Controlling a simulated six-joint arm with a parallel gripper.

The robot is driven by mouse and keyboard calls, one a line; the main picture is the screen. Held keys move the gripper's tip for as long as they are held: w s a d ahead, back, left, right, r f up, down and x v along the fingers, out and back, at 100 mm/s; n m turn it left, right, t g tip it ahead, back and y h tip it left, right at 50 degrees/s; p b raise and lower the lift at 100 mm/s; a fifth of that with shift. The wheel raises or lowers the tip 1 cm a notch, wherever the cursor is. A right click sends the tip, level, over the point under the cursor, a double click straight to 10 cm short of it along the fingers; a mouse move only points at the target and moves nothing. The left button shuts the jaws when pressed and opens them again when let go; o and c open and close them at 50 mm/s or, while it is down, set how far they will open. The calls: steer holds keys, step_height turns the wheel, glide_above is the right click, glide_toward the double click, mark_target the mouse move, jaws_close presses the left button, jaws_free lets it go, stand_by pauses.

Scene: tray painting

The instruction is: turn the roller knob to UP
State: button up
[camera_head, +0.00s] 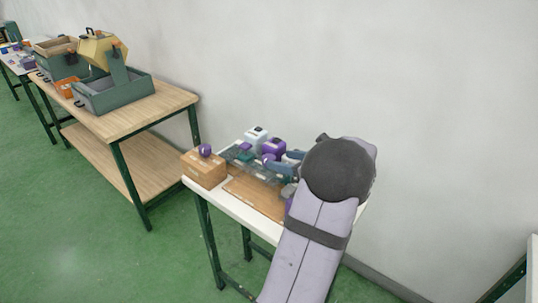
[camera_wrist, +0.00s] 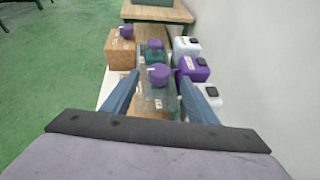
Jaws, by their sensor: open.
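A purple knob (camera_head: 205,150) sits on top of a brown box (camera_head: 203,170) at the left end of the white table; the knob also shows in the wrist view (camera_wrist: 127,31). No UP mark is readable, so I cannot tell its setting. My gripper (camera_wrist: 160,74) is open, its two blue fingers apart, well to the right of the brown box in the head view. A rounded purple piece (camera_wrist: 158,73) shows between the fingers in the wrist view, on or over a clear teal container; I cannot tell whether anything touches it.
A purple container (camera_wrist: 193,69) and a white container (camera_wrist: 186,47) with dark caps stand close to the right finger. Another white one (camera_wrist: 208,98) is partly hidden by it. A wooden table (camera_head: 150,108) with grey-green bins stands at the left. The wall runs behind.

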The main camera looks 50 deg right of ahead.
mark_target(270, 158)
steer(key=shift+p+x, duration=0.75)
steer(key=shift+x, duration=2.95)
steer(key=shift+a, duration=0.15)
steer(key=c, duration=1.1)
